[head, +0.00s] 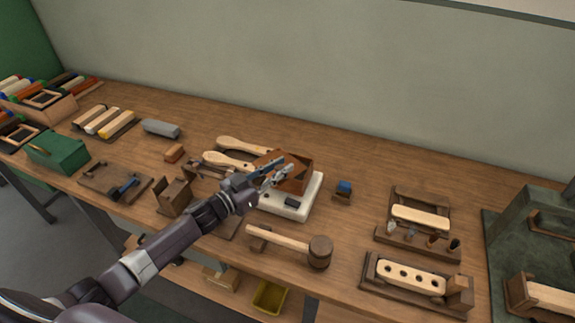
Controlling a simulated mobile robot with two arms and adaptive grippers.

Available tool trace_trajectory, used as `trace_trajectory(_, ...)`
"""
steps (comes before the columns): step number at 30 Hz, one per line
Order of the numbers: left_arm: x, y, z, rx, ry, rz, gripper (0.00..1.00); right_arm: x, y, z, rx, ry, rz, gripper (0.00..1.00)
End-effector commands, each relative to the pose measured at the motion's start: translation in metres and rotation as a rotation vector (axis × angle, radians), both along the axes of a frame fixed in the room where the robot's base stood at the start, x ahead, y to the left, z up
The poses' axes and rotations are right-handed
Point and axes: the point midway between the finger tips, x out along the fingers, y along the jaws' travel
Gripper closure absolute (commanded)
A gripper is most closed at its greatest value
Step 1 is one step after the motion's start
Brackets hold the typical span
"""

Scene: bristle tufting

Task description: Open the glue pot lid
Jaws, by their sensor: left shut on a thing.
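The glue pot (298,185) is a square copper-brown box standing on a white base (291,213) near the middle of the bench. My left arm comes in from the lower left. My left gripper (277,171) is at the pot's top, shut on the glue pot lid. The fingers cover much of the lid, so I cannot tell clearly how far it stands from the rim. My right gripper is not in view.
A wooden mallet (290,241) lies in front of the pot. Pale wooden brush handles (243,144) lie behind and to its left. A small blue-topped block (343,188) stands to its right. The back right of the bench is clear.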

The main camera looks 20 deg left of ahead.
Motion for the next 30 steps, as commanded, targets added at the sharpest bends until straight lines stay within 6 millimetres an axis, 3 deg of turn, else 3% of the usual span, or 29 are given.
trace_trajectory(8, -0.003, 0.0105, -0.0008, 0.002, -0.001, -0.089, 1.0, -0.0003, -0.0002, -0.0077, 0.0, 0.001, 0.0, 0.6)
trace_trajectory(22, -0.0037, 0.0111, 0.0004, 0.0, -0.001, -0.106, 1.0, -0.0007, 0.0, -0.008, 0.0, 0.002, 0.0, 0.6)
trace_trajectory(23, -0.0037, 0.0111, 0.0004, 0.0, -0.001, -0.106, 0.79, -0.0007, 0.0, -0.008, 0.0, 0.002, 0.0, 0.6)
trace_trajectory(27, -0.0038, 0.011, 0.0003, 0.0, -0.001, -0.106, 0.64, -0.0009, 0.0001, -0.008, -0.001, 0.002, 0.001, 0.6)
trace_trajectory(30, -0.0039, 0.0109, 0.0002, 0.0, -0.001, -0.106, 0.63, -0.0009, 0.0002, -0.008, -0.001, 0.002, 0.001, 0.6)
